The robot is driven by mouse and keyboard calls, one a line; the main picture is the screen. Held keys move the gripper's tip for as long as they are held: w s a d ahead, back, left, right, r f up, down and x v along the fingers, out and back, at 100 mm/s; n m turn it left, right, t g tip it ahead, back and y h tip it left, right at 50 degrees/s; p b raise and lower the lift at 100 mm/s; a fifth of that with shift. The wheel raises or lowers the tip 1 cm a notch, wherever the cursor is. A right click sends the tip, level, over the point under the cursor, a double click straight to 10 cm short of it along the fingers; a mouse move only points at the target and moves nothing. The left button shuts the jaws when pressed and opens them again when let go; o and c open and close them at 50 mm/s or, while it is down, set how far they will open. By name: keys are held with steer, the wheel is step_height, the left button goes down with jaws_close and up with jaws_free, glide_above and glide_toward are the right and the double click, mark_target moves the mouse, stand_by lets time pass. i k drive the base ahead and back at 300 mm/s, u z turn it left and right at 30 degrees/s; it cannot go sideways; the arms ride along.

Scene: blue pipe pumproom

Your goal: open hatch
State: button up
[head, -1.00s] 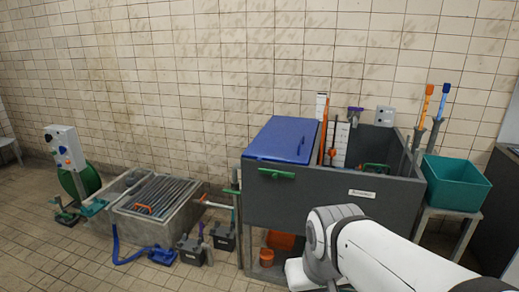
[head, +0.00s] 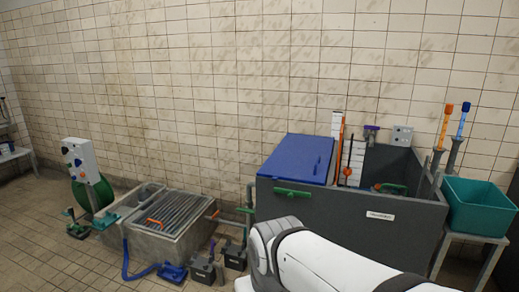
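The blue hatch (head: 297,158) is a flat lid over the left part of a dark grey tank (head: 345,222). It looks shut and slopes slightly towards me. A green handle (head: 292,193) sits on the tank's front just below the hatch's front edge. A small dark blue grip shows at the hatch's right side. My white arm reaches in from the lower right, in front of the tank, and covers its lower part. My gripper is not in view.
The tank's right part is open, with measuring boards and rods (head: 338,140) inside. A teal bin (head: 480,205) stands on a stand at right. A concrete trough with a grate (head: 175,213) and small dark boxes (head: 203,270) are at left. A panel on a green reel (head: 82,160) stands further left.

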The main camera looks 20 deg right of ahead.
mark_target(300, 158)
steer(key=z, duration=0.4)
steer(key=i, duration=1.6)
steer(key=z, duration=0.9)
steer(key=k, duration=0.6)
steer(key=z, duration=0.15)
steer(key=i, duration=0.65)
steer(key=u, duration=0.15)
